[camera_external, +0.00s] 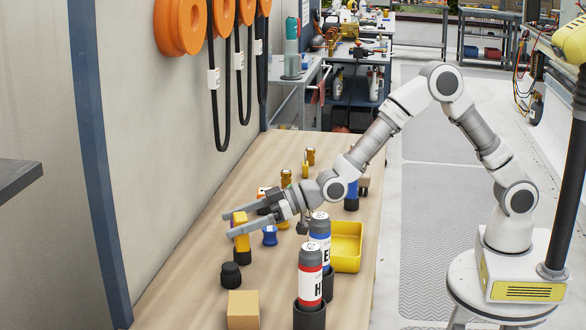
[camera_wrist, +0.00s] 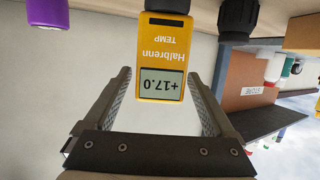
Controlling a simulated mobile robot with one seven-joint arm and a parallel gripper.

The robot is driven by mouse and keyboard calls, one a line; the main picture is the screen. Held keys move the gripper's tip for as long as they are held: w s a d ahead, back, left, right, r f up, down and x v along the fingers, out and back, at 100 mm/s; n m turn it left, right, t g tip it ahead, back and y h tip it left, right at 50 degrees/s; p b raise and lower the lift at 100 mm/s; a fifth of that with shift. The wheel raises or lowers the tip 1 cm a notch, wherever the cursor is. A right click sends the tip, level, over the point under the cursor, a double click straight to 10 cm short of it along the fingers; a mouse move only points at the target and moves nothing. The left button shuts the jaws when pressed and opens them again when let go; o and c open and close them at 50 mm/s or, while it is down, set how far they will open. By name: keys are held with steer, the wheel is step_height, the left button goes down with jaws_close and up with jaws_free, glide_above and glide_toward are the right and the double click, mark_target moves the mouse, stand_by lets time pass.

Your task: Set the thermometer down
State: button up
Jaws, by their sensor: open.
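The yellow thermometer (camera_external: 241,236) stands upright near the left side of the wooden bench, with a dark base at its foot. My gripper (camera_external: 228,224) reaches in level from the right, its two fingers around the thermometer's upper part. In the wrist view the thermometer (camera_wrist: 166,45) appears upside down, its display reading +17.0, between the open fingers of my gripper (camera_wrist: 160,74). Gaps show between the fingers and its sides. Whether its foot fully rests on the bench is hard to tell.
A black knob (camera_external: 231,275) and a cardboard box (camera_external: 243,310) stand in front of the thermometer. A blue spool (camera_external: 270,237) is to its right. Red-labelled (camera_external: 310,282) and blue-labelled (camera_external: 320,235) cylinders and a yellow tray (camera_external: 347,265) stand further right. The wall is at left.

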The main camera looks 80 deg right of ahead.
steer(key=s+d+r+m+g+h, duration=0.1)
steer(key=s+d+r+g+h, duration=0.3)
steer(key=s+d, duration=0.65)
steer(key=s+d+r+m+h, duration=0.1)
steer(key=s+d+r, duration=0.5)
steer(key=s, duration=0.8)
steer(key=s+d+m+g, duration=0.1)
steer(key=s+d+g, duration=0.1)
steer(key=s, duration=0.7)
steer(key=s+d+f+m+g, duration=0.1)
steer(key=s+d, duration=0.3)
steer(key=s, duration=0.5)
steer(key=shift+s+f+m+g+h+p, duration=0.25)
steer(key=shift+s+m+g+h+p, duration=0.05)
steer(key=shift+s+g+h, duration=0.1)
